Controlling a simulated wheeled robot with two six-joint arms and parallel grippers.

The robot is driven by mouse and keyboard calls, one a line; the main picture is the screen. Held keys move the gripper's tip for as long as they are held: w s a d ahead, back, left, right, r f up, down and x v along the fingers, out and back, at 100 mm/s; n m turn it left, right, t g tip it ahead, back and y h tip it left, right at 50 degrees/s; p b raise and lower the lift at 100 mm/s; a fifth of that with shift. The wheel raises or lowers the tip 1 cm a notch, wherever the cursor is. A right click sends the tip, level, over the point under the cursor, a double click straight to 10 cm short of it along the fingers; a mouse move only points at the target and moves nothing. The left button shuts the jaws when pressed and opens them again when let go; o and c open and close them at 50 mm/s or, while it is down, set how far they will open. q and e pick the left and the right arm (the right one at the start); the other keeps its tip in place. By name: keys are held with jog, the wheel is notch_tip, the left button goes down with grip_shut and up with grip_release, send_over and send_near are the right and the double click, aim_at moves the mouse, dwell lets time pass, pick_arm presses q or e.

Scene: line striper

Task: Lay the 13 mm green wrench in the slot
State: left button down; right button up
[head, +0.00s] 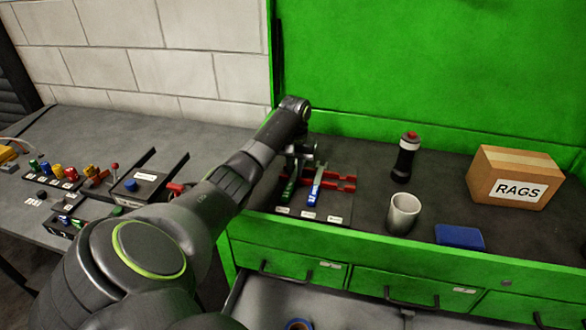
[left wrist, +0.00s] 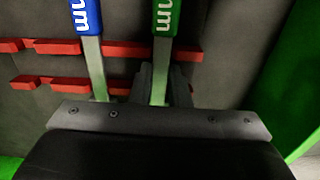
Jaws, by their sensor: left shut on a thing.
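The green wrench (left wrist: 166,18) has a green handle with "mm" lettering and a grey shank. In the head view the green wrench (head: 289,190) is over the left part of the dark tool board (head: 338,212). My left gripper (head: 301,156) is shut on its shank, and the fingers (left wrist: 160,88) show partly in the left wrist view. The shank crosses the red slotted rails (left wrist: 60,47); I cannot tell whether it is seated in a slot or just above. The wrench's far end is hidden by my gripper. My right gripper is out of view.
A blue wrench (head: 315,187) lies beside the green one across the red rails. A grey cup (head: 403,213), dark bottle (head: 405,157), blue box (head: 459,237) and RAGS carton (head: 517,178) stand to the right. An open drawer (head: 262,299) is below.

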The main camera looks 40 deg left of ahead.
aim_at(295, 173)
pick_arm(q)
notch_tip(295, 173, up, 7)
jog(key=shift+r+b, duration=0.15)
jog(key=shift+b, duration=0.75)
jog(key=shift+w+a+f+p, duration=0.1)
jog(key=shift+f+p, duration=0.3)
jog(key=shift+f, duration=0.8)
jog(key=shift+w+f+p, duration=0.1)
jog(key=shift+f+p, duration=0.25)
jog(key=shift+f, duration=0.85)
jog(key=shift+p, duration=0.75)
jog(key=shift+f, duration=0.85)
jog(key=shift+f, duration=0.3)
jog(key=c, duration=1.3)
grip_release()
jog(key=shift+s, duration=0.1)
